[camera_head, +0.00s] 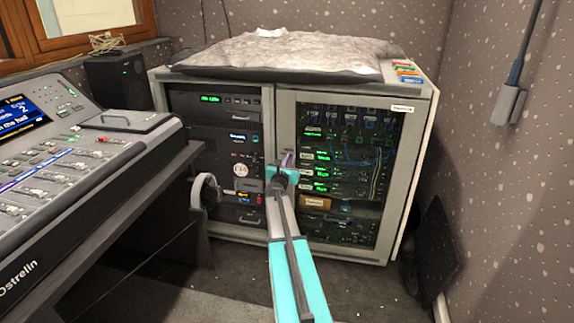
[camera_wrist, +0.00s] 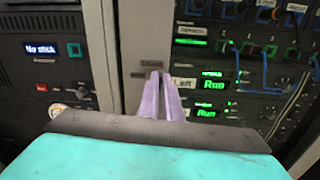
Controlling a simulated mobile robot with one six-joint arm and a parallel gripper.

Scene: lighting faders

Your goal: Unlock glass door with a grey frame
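The glass door with a grey frame (camera_head: 284,125) is the right half of the rack cabinet and stands closed. Its grey left frame strip (camera_wrist: 137,40) runs up the middle of the wrist view. My gripper (camera_head: 288,160) is in front of this strip, at about mid-height. In the wrist view its two purple fingers (camera_wrist: 160,76) lie close together with a thin dark gap, their tips at the strip's right side. Small dark marks show on the strip beside the tips. No lock or key is clearly visible; the fingers may hide it.
Lit rack units show behind the glass. An open-fronted equipment bay (camera_head: 215,140) is to the left. A mixing desk (camera_head: 70,150) and hanging headphones (camera_head: 205,190) stand left of my arm. A black panel (camera_head: 436,250) leans at the right wall. Some dark floor is free in front.

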